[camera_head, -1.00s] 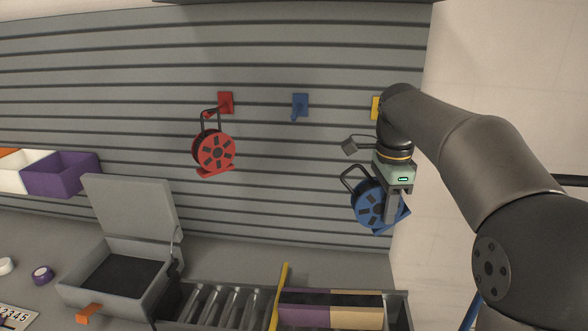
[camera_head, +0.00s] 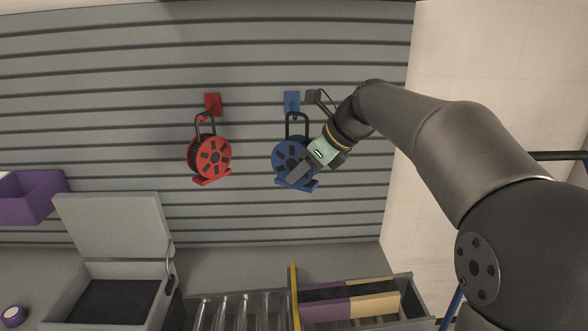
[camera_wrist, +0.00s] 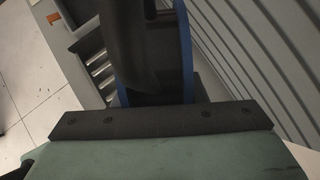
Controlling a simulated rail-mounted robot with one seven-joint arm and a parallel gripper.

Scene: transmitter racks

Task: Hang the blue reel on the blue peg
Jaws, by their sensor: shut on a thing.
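The blue reel (camera_head: 287,158) is in my gripper (camera_head: 300,172), in front of the slatted wall, with its black handle loop upward. The blue peg (camera_head: 292,101) is on the wall just above the reel, and the top of the handle is close below its plate. I cannot tell whether the handle is over the peg or in front of it. My gripper comes from the right and is shut on the reel. In the wrist view, the reel's blue rims (camera_wrist: 187,55) and dark middle show beyond the gripper's dark bar.
A red reel (camera_head: 209,157) hangs on the red peg (camera_head: 213,102) to the left. Below are an open grey case (camera_head: 112,225), a divided bin (camera_head: 360,300) with a yellow divider (camera_head: 294,290), and a purple bin (camera_head: 35,198). The wall between the reels is clear.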

